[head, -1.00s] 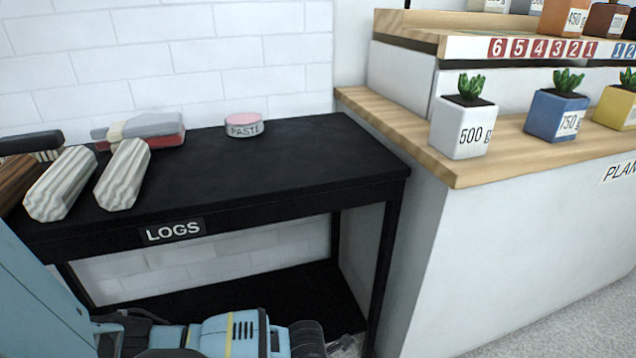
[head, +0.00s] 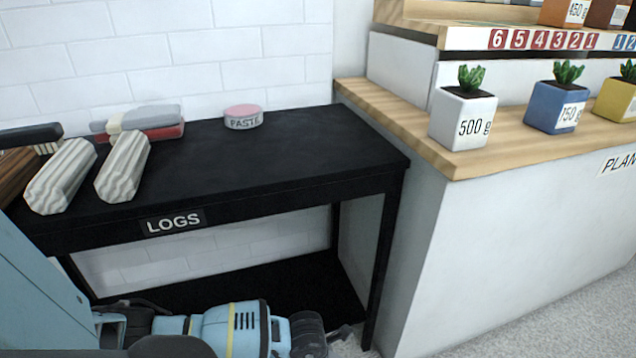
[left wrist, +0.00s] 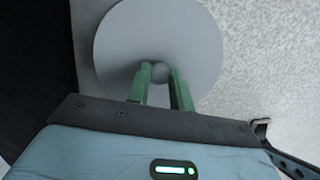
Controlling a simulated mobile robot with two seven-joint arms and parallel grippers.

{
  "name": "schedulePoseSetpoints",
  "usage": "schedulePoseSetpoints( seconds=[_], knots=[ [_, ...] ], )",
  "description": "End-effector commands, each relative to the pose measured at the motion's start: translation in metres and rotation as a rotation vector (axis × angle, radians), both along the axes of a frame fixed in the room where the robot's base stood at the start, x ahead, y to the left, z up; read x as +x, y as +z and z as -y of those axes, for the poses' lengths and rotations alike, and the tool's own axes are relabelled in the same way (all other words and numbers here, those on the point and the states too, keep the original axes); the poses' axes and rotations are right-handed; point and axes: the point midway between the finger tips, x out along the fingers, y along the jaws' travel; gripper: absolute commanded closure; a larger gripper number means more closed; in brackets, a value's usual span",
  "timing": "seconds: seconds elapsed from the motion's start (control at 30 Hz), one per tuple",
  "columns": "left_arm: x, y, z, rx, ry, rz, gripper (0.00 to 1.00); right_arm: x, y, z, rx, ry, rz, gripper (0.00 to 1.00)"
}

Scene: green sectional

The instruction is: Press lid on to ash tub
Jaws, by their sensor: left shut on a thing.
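A round grey lid (left wrist: 190,35) with a small round knob (left wrist: 161,72) fills the upper middle of the left wrist view. My left gripper (left wrist: 160,76) has its two green fingers shut on the knob, and the lid's flat face spreads out beyond the fingertips. No ash tub shows in either view, and I cannot tell what is under the lid. In the head view my left arm runs along the bottom, low in front of the black table; its fingers and the lid do not show there. My right gripper is in neither view.
A black table (head: 270,165) labelled LOGS holds two pale ridged logs (head: 122,168), brushes and a paste tin (head: 243,117). A white counter (head: 500,240) with a wooden top and potted plants stands to the right. Speckled grey floor (head: 590,315) shows at lower right.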

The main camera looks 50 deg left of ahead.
Motion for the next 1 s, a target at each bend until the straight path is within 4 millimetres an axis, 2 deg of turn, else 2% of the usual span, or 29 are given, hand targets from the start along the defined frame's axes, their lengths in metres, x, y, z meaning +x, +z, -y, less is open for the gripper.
schedulePoseSetpoints(
  seconds=[0.33, 0.77, 0.8, 0.97, 1.0],
  knots=[
    [0.0001, -0.0016, 0.0003, 0.0, 0.0, 0.0, 1.0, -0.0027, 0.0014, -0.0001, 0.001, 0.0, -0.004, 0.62],
    [0.0002, -0.0028, 0.0002, 0.0, 0.0, 0.0, 1.0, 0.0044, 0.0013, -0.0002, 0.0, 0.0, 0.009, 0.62],
    [0.0002, -0.0028, 0.0002, 0.0, 0.0, 0.0, 0.74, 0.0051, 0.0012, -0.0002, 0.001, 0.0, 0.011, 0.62],
    [0.0002, -0.0028, 0.0002, 0.0, 0.0, 0.0, 0.54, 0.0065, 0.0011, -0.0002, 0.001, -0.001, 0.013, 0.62],
    [0.0001, -0.0028, 0.0001, 0.0, 0.0, 0.0, 0.53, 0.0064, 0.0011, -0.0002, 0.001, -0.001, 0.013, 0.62]
  ],
)
